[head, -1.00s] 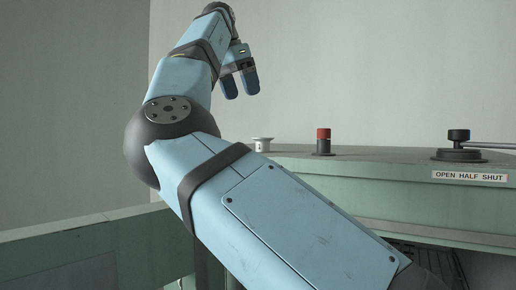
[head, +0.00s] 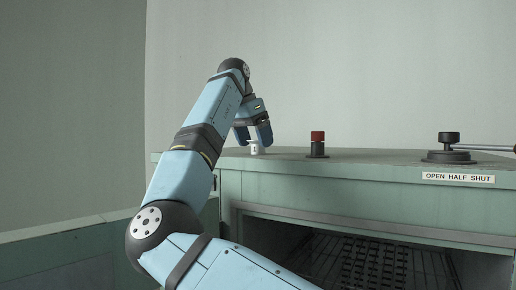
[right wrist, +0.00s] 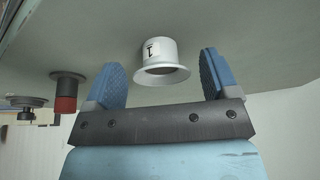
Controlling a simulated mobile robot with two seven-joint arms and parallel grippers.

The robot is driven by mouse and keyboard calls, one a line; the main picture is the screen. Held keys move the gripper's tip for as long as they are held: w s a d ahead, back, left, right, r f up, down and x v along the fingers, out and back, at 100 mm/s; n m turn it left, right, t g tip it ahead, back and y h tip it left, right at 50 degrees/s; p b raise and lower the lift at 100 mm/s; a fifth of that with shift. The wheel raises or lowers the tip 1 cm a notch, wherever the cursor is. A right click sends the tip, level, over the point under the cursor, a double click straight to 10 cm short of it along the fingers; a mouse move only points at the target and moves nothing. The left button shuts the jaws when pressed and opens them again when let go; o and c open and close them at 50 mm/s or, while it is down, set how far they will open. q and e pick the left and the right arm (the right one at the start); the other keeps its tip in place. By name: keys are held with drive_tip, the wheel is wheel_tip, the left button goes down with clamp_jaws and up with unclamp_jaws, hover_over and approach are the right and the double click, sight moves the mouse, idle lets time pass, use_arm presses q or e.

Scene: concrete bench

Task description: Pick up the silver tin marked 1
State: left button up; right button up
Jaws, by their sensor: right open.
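The silver tin (head: 254,148) is small and pale and stands on the green cabinet's top, near its left end. In the right wrist view the tin (right wrist: 158,55) shows a flared rim and a white label with a dark 1. My right gripper (head: 254,141) is open, with its blue fingers pointing down at the tin. In the right wrist view the tin lies in the gap between the open fingertips (right wrist: 160,62), with room on both sides. I cannot tell how far the fingers reach down beside it. My left gripper is not in view.
A red-topped black post (head: 317,146) stands right of the tin. A black knob with a metal lever (head: 449,150) stands farther right, above a label (head: 458,177) reading OPEN HALF SHUT. The cabinet (head: 300,192) has an open front with a dark rack (head: 370,262) inside.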

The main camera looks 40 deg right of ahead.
drive_tip(key=shift+w+d+f, duration=0.15)
drive_tip(key=shift+d+f, duration=0.2)
drive_tip(key=shift+f, duration=0.15)
drive_tip(key=shift+a+r, duration=0.1)
drive_tip(key=shift+a, duration=0.05)
drive_tip(key=shift+s, duration=0.2)
drive_tip(key=c, duration=0.9)
drive_tip(key=shift+r, duration=0.15)
